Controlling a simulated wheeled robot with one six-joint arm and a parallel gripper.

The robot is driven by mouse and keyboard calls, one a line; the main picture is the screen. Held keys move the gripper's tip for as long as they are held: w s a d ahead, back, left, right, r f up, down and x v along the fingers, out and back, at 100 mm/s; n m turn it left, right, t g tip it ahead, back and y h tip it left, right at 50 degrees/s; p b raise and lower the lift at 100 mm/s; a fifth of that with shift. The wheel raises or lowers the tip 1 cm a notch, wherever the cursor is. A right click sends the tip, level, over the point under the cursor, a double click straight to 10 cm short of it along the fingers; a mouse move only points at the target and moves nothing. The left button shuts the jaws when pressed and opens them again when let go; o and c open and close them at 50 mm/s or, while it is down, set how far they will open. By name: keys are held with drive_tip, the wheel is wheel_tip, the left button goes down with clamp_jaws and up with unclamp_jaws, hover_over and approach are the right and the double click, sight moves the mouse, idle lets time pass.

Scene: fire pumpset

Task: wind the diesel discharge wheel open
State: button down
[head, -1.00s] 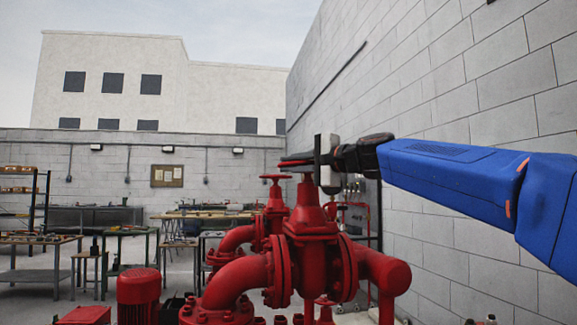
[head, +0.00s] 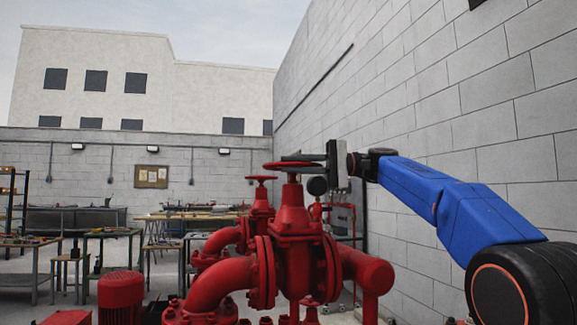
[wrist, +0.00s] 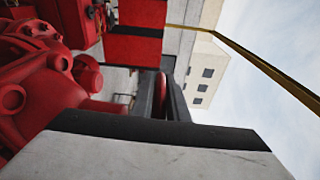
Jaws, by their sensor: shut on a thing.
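A red handwheel (head: 272,167) tops the near red gate valve (head: 293,222), on a short pale stem. My gripper (head: 300,158) reaches it from the right, with its dark fingers lying level at the wheel's rim. In the wrist view, the two dark fingers close around the red rim (wrist: 160,95), which shows between them. The far side of the wheel is hidden in the wrist view. I cannot tell from the picture how far the valve is turned.
A second, smaller red handwheel (head: 261,178) stands on a valve behind, to the left. A grey block wall (head: 450,120) runs along the right, close to my arm. Red pipework (head: 225,280) fills the space below. Workbenches (head: 105,235) stand at the back left.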

drive_tip(key=shift+w+d+f+n+g, duration=0.1)
drive_tip(key=shift+d+n+g, duration=0.25)
drive_tip(key=shift+g, duration=0.45)
drive_tip(key=c, duration=1.7)
unclamp_jaws()
drive_tip(key=shift+n, duration=0.25)
drive_tip(key=shift+c, duration=0.2)
drive_tip(key=shift+a, duration=0.1)
